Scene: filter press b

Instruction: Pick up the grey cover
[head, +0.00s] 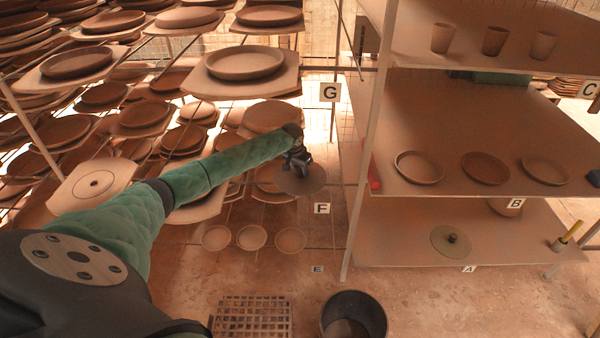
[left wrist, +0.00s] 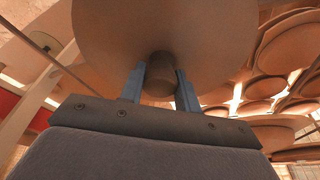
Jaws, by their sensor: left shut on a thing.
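The grey cover (head: 302,182) is a flat round disc, brownish-grey in this light, held in the air left of the shelf unit. My left gripper (head: 298,163) is above it, at the end of the outstretched left arm. In the left wrist view the cover's underside or face (left wrist: 110,35) fills the top, and its short round knob (left wrist: 159,78) sits between the two blue fingers, which are shut on it. Part of the cover is hidden behind the gripper in the head view. My right gripper is not in view.
A similar round lid with a knob (head: 451,241) lies on the lower shelf (head: 385,240). The middle shelf (head: 455,120) holds several round dishes. Racks of plates (head: 245,62) crowd the left. A dark bucket (head: 354,318) and a grate (head: 252,316) are on the floor.

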